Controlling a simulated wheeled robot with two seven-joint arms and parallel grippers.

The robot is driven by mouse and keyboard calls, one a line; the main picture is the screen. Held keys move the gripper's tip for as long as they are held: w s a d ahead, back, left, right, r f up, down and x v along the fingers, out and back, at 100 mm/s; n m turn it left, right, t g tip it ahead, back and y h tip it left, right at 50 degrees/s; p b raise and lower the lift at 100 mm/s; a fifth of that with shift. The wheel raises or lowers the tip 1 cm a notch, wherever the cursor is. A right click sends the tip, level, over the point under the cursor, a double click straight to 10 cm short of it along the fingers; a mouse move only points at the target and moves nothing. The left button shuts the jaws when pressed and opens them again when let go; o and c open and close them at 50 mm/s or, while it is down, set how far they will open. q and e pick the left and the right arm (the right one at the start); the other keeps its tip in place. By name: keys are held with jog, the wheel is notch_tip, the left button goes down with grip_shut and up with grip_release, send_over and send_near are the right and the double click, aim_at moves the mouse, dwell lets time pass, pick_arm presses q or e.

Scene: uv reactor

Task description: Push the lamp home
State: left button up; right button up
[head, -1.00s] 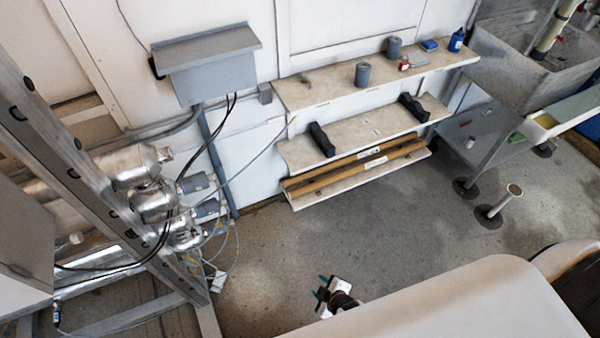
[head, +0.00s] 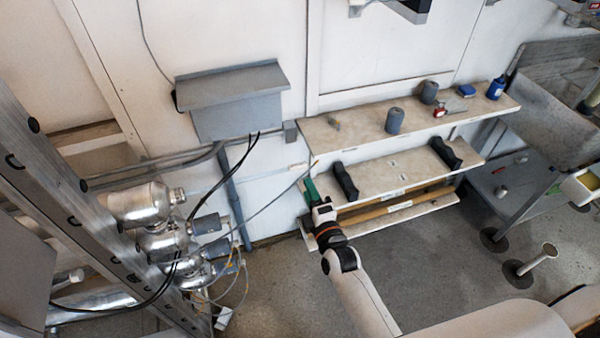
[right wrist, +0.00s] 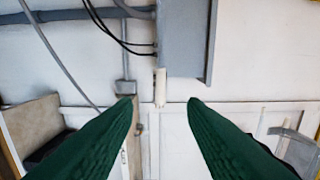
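The silver reactor vessels (head: 141,204) stand at the left in the head view, on a metal frame. Grey end caps (head: 206,224) and thin cables are on their right ends. I cannot make out a lamp for certain. My right gripper (head: 313,190) is right of the vessels, in front of the left end of the shelves. In the right wrist view its green fingers (right wrist: 160,106) are wide apart with nothing between them. They point toward the white wall and a grey box. My left gripper is in no view.
The grey wall box (head: 238,106) hangs above the vessels, with black cables hanging down. Shelves (head: 355,125) at the back hold dark blocks, grey cylinders and long brown tubes (head: 384,210). A long ladder-like metal rail (head: 50,160) crosses the left. Floor between the vessels and my arm is clear.

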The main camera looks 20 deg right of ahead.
aim_at(298, 164)
jog(key=shift+w+a+b, duration=0.2)
jog(key=shift+w+b, duration=1.5)
jog(key=shift+w, duration=3.25)
grip_shut()
